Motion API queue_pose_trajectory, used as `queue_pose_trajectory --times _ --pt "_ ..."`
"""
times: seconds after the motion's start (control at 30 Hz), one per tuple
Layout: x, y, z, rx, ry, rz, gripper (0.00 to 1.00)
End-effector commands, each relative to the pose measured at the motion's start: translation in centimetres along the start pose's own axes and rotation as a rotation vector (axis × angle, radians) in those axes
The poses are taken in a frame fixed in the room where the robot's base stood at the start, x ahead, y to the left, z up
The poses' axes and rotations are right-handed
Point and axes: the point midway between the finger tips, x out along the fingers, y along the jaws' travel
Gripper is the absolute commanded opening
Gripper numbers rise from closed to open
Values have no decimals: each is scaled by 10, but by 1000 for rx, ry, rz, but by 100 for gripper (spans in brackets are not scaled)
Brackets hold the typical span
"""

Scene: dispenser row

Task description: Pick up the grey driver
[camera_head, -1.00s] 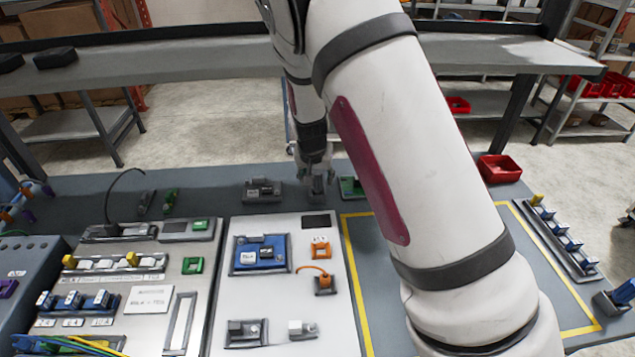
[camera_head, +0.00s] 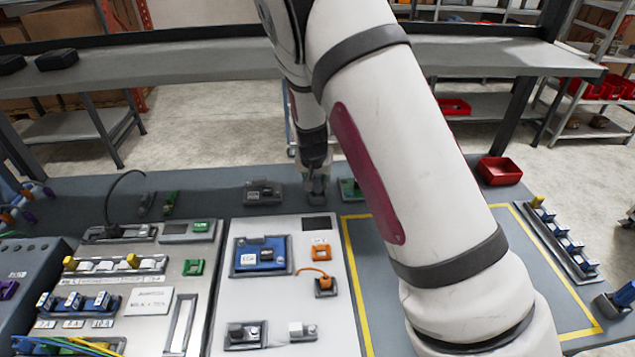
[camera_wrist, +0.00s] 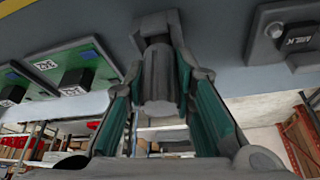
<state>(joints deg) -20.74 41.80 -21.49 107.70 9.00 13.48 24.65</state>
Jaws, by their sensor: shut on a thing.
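The grey driver (camera_wrist: 158,78) is a grey cylinder in the middle of the wrist view. My gripper (camera_wrist: 160,62) is shut on it, one green-padded finger on each side. The driver's far end meets a dark grey piece (camera_wrist: 153,24) by the bench surface; I cannot tell whether it is seated there or just clear. In the head view my gripper (camera_head: 316,188) is low over the back of the bench, behind the white panel, and mostly hides the driver.
Beside the gripper are a grey unit (camera_head: 263,192) on the left and a green unit (camera_head: 350,189) on the right, partly behind my arm. A white panel (camera_head: 290,310) with blue and orange parts lies in front. A red bin (camera_head: 498,170) stands at the back right.

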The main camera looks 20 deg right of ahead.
Motion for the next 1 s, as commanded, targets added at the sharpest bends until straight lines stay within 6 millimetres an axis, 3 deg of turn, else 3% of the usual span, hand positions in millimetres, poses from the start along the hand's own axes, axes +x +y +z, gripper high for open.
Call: queue_pose_trajectory --times 0.37,0.8,1.0 --pt "-35 -1 -11 -1 1 -3 0" --pt "-82 13 79 -4 -1 -2 0" --pt "-98 18 111 -3 0 -1 0"
